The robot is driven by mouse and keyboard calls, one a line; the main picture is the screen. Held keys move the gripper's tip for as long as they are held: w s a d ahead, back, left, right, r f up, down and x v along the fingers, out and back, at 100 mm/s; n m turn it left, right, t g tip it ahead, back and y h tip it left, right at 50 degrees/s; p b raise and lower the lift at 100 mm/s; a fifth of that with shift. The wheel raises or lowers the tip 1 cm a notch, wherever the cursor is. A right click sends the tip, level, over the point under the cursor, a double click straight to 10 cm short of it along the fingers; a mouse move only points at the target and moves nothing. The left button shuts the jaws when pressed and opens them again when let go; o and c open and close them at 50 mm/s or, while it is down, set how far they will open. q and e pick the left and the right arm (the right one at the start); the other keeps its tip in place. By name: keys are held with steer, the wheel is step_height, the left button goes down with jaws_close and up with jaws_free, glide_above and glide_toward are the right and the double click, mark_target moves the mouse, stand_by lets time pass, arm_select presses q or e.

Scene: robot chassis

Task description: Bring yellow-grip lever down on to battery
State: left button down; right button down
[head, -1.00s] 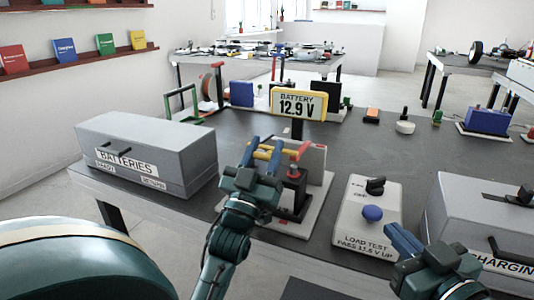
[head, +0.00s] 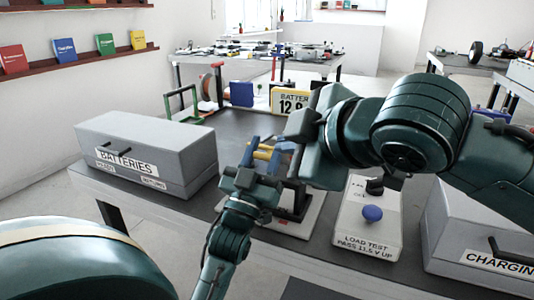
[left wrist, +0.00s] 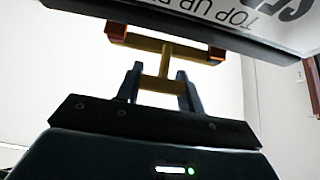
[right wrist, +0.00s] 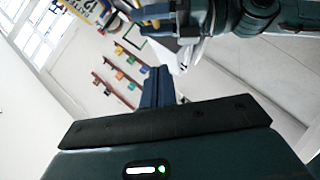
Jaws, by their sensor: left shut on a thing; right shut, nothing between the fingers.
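The yellow-grip lever (head: 264,154) is at the tester stand in the head view. Its yellow bar with red-orange ends (left wrist: 165,47) shows in the left wrist view. My left gripper (left wrist: 160,88) is shut on the lever's yellow part, its blue fingers on either side. My right gripper (right wrist: 155,85) is shut and empty, its blue fingers together. In the head view the right hand is raised over the stand and its fingertips are not clear. The battery is hidden behind my right arm, so its contact with the lever cannot be told. The stand's base (head: 292,225) is pale.
A grey batteries box (head: 150,150) stands at left. The load test box (head: 368,232) with a blue knob stands to the right, beside the grey charging box (head: 470,235). Dark tabletop left of the stand is clear.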

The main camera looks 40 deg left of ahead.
arm_select(q)
steer(key=shift+s+r, duration=0.1)
steer(key=shift+r, duration=0.1)
arm_select(e)
glide_toward(258, 155)
steer(key=s+a, duration=0.1)
steer(key=a, duration=0.3)
steer(key=shift+w+a+f, duration=0.25)
steer(key=shift+w+f, duration=0.4)
steer(key=shift+f, duration=0.05)
steer(key=shift+w+a+f, duration=0.25)
steer(key=shift+w+f, duration=0.4)
steer(key=shift+f, duration=0.05)
